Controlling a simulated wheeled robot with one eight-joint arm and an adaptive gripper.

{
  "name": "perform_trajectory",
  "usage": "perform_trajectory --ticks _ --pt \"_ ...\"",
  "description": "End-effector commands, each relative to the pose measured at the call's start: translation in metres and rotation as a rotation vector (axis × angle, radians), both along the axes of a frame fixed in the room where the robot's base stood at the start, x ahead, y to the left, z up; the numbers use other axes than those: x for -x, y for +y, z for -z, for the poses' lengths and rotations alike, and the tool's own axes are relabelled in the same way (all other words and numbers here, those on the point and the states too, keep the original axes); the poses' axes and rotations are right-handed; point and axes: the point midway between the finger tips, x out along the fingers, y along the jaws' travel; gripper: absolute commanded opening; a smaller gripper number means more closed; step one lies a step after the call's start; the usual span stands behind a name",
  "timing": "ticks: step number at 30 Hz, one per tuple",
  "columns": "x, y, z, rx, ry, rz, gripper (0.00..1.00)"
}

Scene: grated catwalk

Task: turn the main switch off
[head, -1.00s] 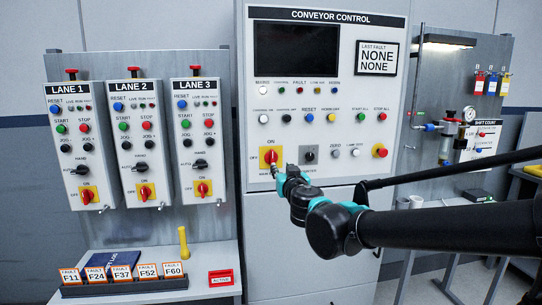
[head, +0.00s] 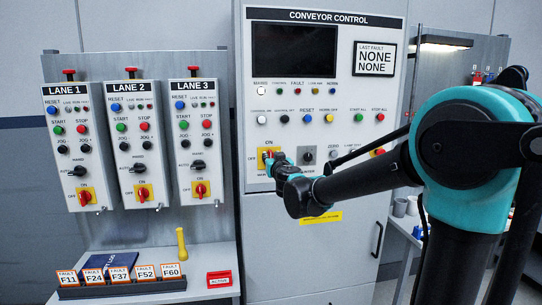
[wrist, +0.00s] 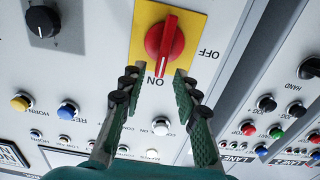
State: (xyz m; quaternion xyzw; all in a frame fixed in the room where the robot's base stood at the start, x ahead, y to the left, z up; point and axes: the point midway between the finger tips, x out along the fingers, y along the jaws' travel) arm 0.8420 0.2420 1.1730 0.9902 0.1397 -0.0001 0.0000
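The main switch is a red rotary handle on a yellow plate, at the lower left of the conveyor control panel; in the head view its upper part (head: 268,153) shows and my gripper (head: 273,162) covers the rest. In the wrist view, turned upside down, the red handle (wrist: 164,40) points to the ON mark, with OFF printed to its right. My gripper (wrist: 156,79) is open. Its two fingers stand apart, one on each side of the handle's lower end. I cannot tell whether either finger touches the handle.
A black knob (head: 307,155) sits right of the switch. Lane boxes 1, 2 and 3 (head: 129,150) hang on the left, each with a similar red switch. A shelf with fault cards (head: 120,275) and a yellow handled object (head: 182,243) is below them.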

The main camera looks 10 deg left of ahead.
Motion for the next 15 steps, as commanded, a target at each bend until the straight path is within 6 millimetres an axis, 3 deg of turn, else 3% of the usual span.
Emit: perform_trajectory --ticks 6,15 --pt "-0.022 0.006 0.0 0.0 0.0 0.0 0.31" --pt "-0.027 0.008 0.0 0.0 0.0 0.0 0.31"
